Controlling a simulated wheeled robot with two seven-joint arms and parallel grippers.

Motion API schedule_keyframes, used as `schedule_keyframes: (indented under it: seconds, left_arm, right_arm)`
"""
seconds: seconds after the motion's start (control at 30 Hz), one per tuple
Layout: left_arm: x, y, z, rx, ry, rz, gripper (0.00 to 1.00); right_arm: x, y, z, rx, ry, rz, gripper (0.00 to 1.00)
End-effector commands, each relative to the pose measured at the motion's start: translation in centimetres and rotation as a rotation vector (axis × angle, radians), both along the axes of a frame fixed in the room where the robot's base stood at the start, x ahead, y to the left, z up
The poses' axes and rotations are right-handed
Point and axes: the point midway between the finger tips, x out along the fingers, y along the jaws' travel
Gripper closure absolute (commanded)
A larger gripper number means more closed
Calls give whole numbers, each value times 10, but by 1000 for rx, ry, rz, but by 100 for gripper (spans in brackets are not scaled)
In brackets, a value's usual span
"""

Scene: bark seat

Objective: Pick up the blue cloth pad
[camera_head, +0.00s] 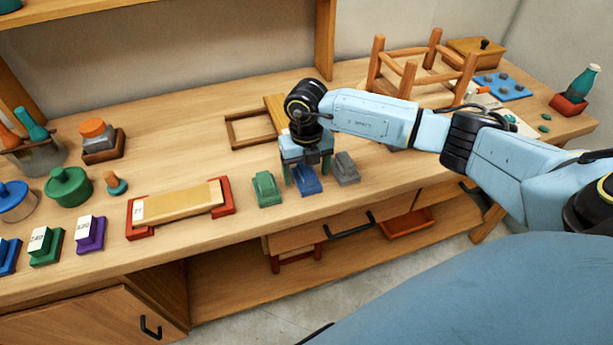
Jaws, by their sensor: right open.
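The blue cloth pad (307,183) lies on the wooden workbench (180,165), between a green pad (266,189) and a grey pad (346,168). My right gripper (306,170) is open and points down just above the blue pad, with its fingers at the pad's far left and right sides. The gripper body hides part of the pad's far end. I cannot tell whether the fingers touch it. My left gripper is not in the head view.
A wooden stool frame (411,77) stands behind my right arm. An empty wooden frame (250,129) lies behind the gripper. A wood block in a red holder (141,232) sits to the left. Jars and coloured blocks fill the far left. Bare bench lies in front of the pads.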

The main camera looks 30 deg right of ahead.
Motion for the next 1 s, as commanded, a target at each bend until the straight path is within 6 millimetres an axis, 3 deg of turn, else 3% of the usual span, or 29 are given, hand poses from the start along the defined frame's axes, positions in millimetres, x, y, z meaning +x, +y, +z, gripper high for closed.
schedule_keyframes:
  seconds: [0.17,0.53,0.8,1.0]
  left_arm:
    - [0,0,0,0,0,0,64]
    - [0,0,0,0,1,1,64]
    - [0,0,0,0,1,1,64]
    - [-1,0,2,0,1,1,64]
  right_arm:
    - [0,0,0,0,0,0,26]
    - [0,0,1,1,0,-1,74]
    - [1,0,5,1,-2,-1,74]
    - [2,0,37,1,-6,-1,74]
